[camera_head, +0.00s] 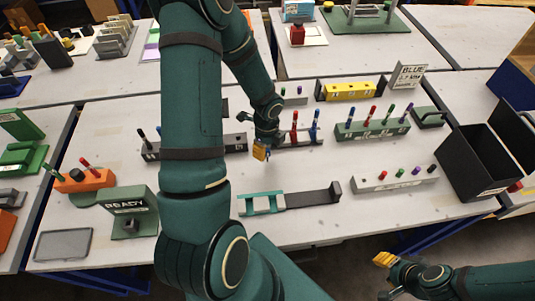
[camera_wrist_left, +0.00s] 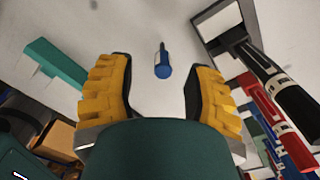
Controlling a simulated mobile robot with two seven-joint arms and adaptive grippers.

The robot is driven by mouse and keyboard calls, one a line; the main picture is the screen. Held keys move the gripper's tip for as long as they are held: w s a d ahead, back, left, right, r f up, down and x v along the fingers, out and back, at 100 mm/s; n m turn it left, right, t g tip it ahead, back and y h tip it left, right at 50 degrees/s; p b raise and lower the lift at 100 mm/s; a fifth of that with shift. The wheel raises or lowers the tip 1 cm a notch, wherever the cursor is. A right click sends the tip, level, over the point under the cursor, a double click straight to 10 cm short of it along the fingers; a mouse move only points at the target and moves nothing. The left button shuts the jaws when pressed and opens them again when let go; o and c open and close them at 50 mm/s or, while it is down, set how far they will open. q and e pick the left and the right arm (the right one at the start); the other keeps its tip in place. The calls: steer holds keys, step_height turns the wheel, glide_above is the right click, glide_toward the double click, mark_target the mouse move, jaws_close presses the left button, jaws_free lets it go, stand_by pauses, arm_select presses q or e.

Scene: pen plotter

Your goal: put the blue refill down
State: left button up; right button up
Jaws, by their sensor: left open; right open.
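A blue refill (camera_wrist_left: 163,68) with a thin dark tip shows in the left wrist view against the white tabletop, in the gap between my left fingers. Neither yellow finger touches it in that view; whether it stands or lies is unclear. My left gripper (camera_head: 261,152) is open, low over the middle of the table in the head view; its fingers also show in the left wrist view (camera_wrist_left: 158,92). The refill is mostly hidden by the gripper in the head view. My right gripper (camera_head: 385,259) is open and empty at the bottom, off the table's front edge.
A rack (camera_head: 303,139) with red and blue pens stands close behind my left gripper. A teal frame with a grey bar (camera_head: 312,198) lies in front. A grey block (camera_head: 395,181) with coloured pieces and a black bin (camera_head: 482,165) are to the right.

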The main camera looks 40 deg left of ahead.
mark_target(267, 150)
arm_select(q)
step_height(267, 150, down, 4)
steer(key=shift+w+f+b, duration=0.1)
steer(key=shift+w+b, duration=0.05)
steer(key=shift+b, duration=0.25)
jaws_close()
step_height(267, 150, up, 10)
steer(key=shift+r+p, duration=0.1)
steer(key=shift+p, duration=1.15)
steer(key=w+d+n+b, duration=0.1)
steer(key=w+d+n, duration=0.1)
steer(key=d+n, duration=0.6)
steer(key=w+d+n, duration=0.2)
steer(key=d+n, duration=0.6)
steer(key=d, duration=0.3)
steer(key=shift+w+d+r+n+b, duration=0.25)
steer(key=shift+w+n+b, duration=0.05)
steer(key=shift+n+b, duration=0.1)
